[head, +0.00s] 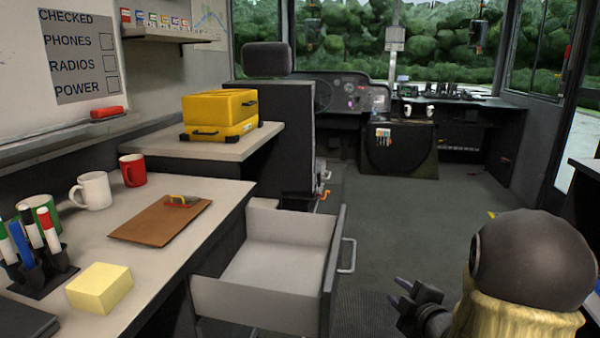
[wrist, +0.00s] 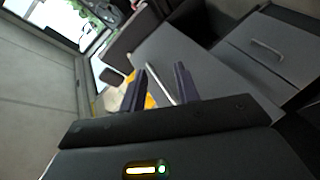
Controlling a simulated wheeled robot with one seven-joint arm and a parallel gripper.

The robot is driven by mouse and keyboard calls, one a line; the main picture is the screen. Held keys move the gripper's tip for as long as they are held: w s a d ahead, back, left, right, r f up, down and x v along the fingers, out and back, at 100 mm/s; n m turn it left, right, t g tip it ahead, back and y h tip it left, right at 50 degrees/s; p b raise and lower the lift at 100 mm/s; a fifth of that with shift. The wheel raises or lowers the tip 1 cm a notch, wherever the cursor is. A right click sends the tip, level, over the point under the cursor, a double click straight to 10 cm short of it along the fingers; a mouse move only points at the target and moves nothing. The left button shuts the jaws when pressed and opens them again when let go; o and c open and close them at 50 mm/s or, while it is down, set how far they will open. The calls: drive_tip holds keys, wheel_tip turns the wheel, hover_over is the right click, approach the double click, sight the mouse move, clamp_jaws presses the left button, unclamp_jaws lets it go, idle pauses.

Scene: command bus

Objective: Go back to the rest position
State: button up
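My gripper (head: 399,290) is at the lower right of the head view, above the floor and to the right of the open drawer (head: 262,303). In the wrist view my gripper (wrist: 160,70) has its two dark fingers apart. A pale bar and a grey surface show between and beyond them, and no object is clearly held. The drawer is pulled out and looks empty. Its metal handle (head: 348,255) is apart from my gripper in the head view.
The desk (head: 85,245) at left holds a clipboard (head: 150,225), white mug (head: 93,190), red mug (head: 132,170), yellow block (head: 100,287) and markers (head: 35,245). A yellow case (head: 220,113) stands behind. The floor (head: 410,215) is clear toward the driver's area.

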drive_tip(key=s+a+r+m+g+h+p, duration=0.1)
drive_tip(key=s+a+m+g+p, duration=0.3)
drive_tip(key=s, duration=0.3)
drive_tip(key=s+a+r+m+g+h+p, duration=0.1)
drive_tip(key=s+a+m+g+p, duration=0.1)
drive_tip(key=s+m+g, duration=0.35)
drive_tip(key=s+a+r+m+g+h+p, duration=0.1)
drive_tip(key=s+a+m+g+h+p, duration=0.15)
drive_tip(key=s+m, duration=0.45)
wheel_tip(320, 180, up, 38)
drive_tip(key=n+p, duration=0.1)
drive_tip(key=p, duration=3.6)
drive_tip(key=shift+s+f+y+p, duration=0.2)
drive_tip(key=shift+s+y+p, duration=0.15)
drive_tip(key=shift+y, duration=0.1)
